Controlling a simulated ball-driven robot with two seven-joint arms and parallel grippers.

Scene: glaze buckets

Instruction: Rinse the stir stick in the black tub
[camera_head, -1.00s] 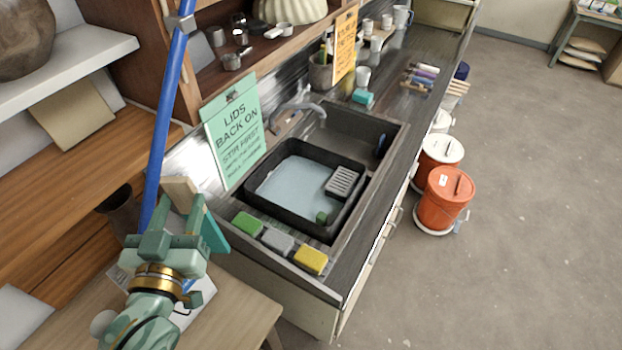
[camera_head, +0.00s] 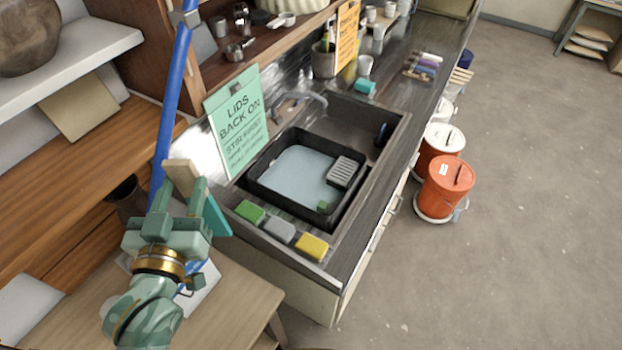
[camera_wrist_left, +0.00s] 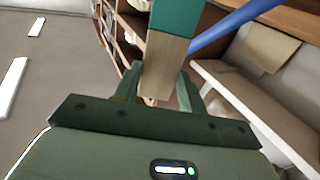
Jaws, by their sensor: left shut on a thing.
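My left gripper (camera_head: 182,198) is shut on the stir stick (camera_head: 180,177), a flat pale wooden stick with a teal end. In the left wrist view, the stick's bare wood (camera_wrist_left: 164,68) sits between the fingers, and its teal part is at the top edge. In the head view, the teal part (camera_head: 216,217) points down and right, left of the sink. The black tub (camera_head: 262,203) sits in the sink, apart from the stick, and holds pale blue water (camera_head: 297,176). My right gripper is not in view.
A green sign (camera_head: 238,122) stands upright behind the tub's left side. Green, grey and yellow sponges (camera_head: 280,231) line the sink's front edge. A grey ribbed block (camera_head: 342,172) is at the tub's right. A blue pole (camera_head: 175,100) rises behind my gripper. An orange bucket (camera_head: 447,188) stands on the floor.

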